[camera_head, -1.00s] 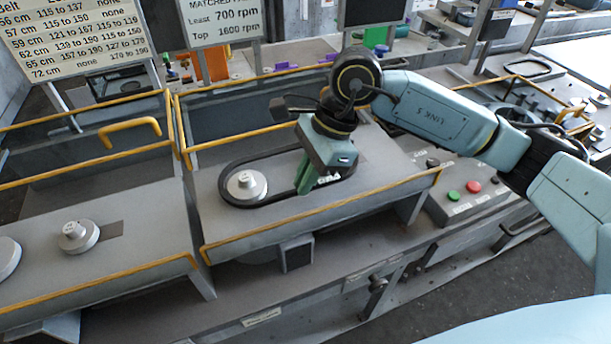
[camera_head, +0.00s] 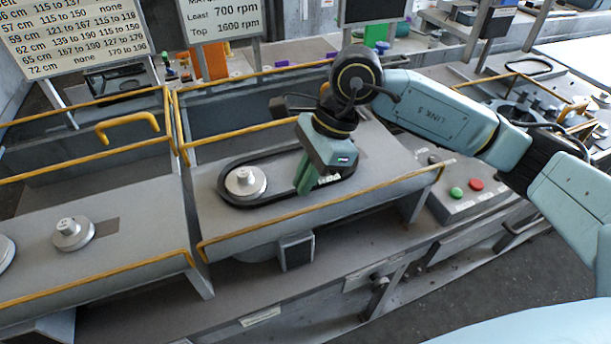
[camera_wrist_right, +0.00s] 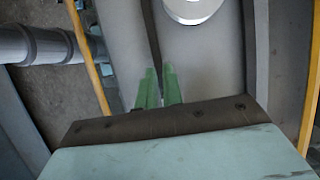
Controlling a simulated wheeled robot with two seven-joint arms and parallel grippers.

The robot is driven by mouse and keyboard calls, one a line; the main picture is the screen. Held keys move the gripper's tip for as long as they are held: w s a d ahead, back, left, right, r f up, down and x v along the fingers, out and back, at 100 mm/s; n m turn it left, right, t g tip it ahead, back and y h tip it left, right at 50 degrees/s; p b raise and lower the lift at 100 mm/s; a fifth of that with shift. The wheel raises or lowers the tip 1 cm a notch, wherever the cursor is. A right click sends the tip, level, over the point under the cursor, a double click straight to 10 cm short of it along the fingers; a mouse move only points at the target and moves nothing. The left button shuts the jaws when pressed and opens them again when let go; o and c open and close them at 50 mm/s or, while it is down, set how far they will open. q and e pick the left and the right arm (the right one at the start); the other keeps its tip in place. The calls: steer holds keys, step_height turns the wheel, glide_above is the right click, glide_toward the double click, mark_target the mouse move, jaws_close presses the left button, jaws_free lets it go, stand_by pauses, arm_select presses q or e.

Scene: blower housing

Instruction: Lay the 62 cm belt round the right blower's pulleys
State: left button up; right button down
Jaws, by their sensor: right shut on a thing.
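The belt (camera_head: 268,199) is a black loop on the deck of the right blower (camera_head: 215,218). Its left end curves around the pale left pulley (camera_head: 245,181). Its right part runs to my right gripper (camera_head: 304,178), whose green fingers point down and are shut on it. The gripper and wrist hide the belt's right end and the spot behind them, so I cannot tell how the belt lies at a second pulley. In the right wrist view the belt (camera_wrist_right: 154,40) runs as a dark strip to the green fingertips (camera_wrist_right: 160,84), beside a pale disc (camera_wrist_right: 192,8). My left gripper is out of view.
Yellow rails (camera_head: 320,216) edge the blower deck. The left blower has a pulley (camera_head: 72,233) and no belt. A control box with green and red buttons (camera_head: 476,185) stands to the right. Signs with a belt table (camera_head: 75,38) and speeds (camera_head: 220,22) stand behind.

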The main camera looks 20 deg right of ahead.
steer(key=shift+f, duration=0.15)
steer(key=c, duration=1.5)
jaws_free()
steer(key=shift+o, duration=0.2)
step_height(320, 180, up, 8)
steer(key=p, duration=0.3)
steer(key=shift+f+p, duration=0.2)
steer(key=shift+p, duration=0.1)
